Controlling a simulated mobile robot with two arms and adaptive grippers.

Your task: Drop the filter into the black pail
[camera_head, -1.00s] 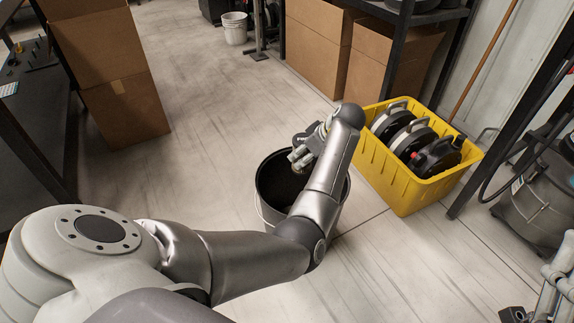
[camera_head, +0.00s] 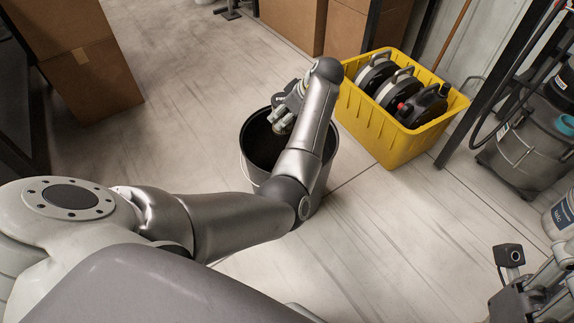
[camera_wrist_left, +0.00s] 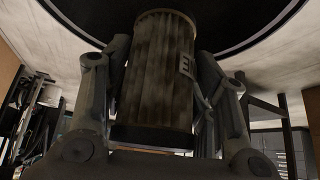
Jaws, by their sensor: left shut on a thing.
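The filter (camera_wrist_left: 158,70), a ribbed, dirty brown-grey cylinder with a dark band at its near end, stands between the fingers of my left gripper in the left wrist view. My left gripper (camera_head: 284,119) is shut on it, with a finger on each side. In the head view the gripper hangs over the black pail (camera_head: 262,148), towards its far side, and the filter is hard to make out there. The pail's dark round opening also shows behind the filter in the wrist view (camera_wrist_left: 240,35). My forearm hides the pail's right part. My right gripper (camera_head: 520,292) is partly in view at the lower right.
A yellow crate (camera_head: 372,132) holding several dark round cases and a dark jug stands right of the pail. Cardboard boxes (camera_head: 92,80) stand at the left and at the back. A grey canister (camera_head: 520,160) stands at the right.

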